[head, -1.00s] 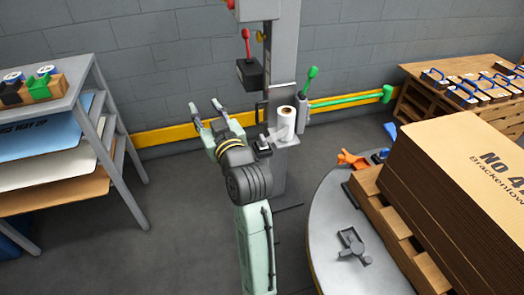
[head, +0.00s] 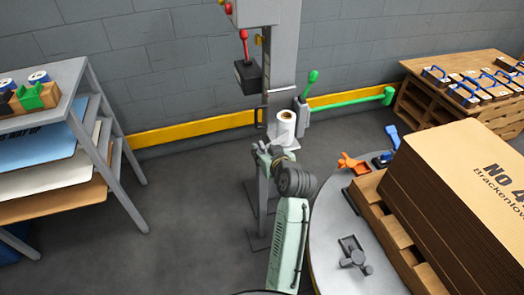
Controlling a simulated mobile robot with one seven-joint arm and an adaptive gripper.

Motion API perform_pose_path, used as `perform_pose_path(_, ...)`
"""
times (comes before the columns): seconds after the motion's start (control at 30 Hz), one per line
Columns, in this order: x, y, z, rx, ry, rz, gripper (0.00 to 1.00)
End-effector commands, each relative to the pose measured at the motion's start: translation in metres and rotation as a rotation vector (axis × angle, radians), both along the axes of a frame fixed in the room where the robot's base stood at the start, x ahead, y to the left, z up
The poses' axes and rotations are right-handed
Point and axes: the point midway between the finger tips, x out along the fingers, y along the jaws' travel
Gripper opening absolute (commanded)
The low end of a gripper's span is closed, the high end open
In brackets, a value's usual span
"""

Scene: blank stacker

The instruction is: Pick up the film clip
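My gripper (head: 262,150) is at the left end of the small shelf (head: 290,144) on the grey column. It is seen from behind and above, and its fingers are small and partly hidden by my wrist. I cannot tell whether they are open or shut, or whether they touch anything. The white film roll (head: 286,127) stands upright on the shelf, just right of my gripper. I cannot make out the film clip for certain; the shelf's left end, where a small dark item showed earlier, is covered by my gripper and wrist.
The grey column (head: 283,70) rises behind the shelf. A round table (head: 325,235) at right bears a grey clamp-like part (head: 353,252), an orange tool (head: 352,163), a blue tool (head: 391,140) and a cardboard stack (head: 460,165). A sheet rack (head: 100,110) stands left. The floor between is clear.

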Motion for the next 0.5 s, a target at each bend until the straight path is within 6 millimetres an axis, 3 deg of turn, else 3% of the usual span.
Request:
perform_pose_path(0.2, 0.024, 0.007, -0.010, -0.001, 0.000, 0.000, 0.35)
perform_pose_path(0.5, 0.026, 0.008, -0.011, -0.001, -0.001, 0.000, 0.32)
